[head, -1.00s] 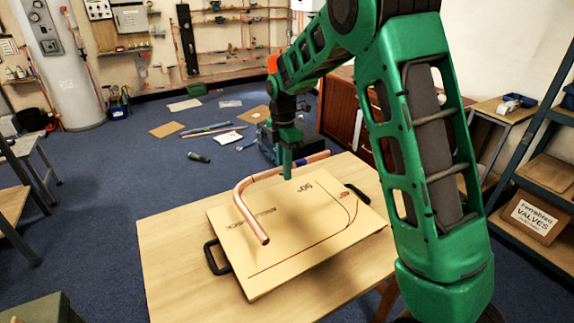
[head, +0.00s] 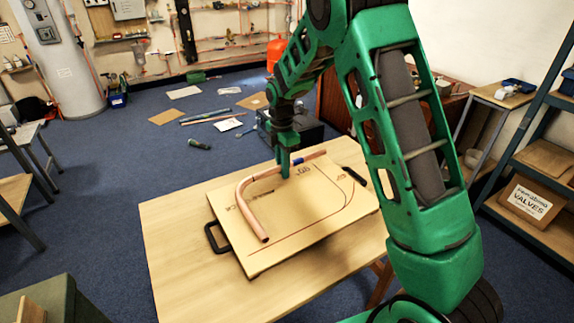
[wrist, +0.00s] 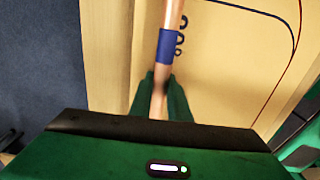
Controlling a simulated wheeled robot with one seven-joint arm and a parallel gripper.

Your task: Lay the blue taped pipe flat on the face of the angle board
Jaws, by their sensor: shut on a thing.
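The blue taped pipe is a bent copper pipe (head: 246,209) with a band of blue tape near its right end. My gripper (head: 285,172) is shut on its straight right part, a little left of the tape. In the wrist view the pipe (wrist: 171,15) runs up from between my green fingers (wrist: 159,95), with the blue tape just beyond them. The angle board (head: 290,248) is a tan panel with a 90° mark and a dark curved line, lying on the table. The pipe is over the board's far left part; whether it touches the face I cannot tell.
The wooden table (head: 170,250) has bare room left of and in front of the board. Black handles (head: 213,237) stick out at the board's sides. A shelf unit (head: 540,160) stands at the right.

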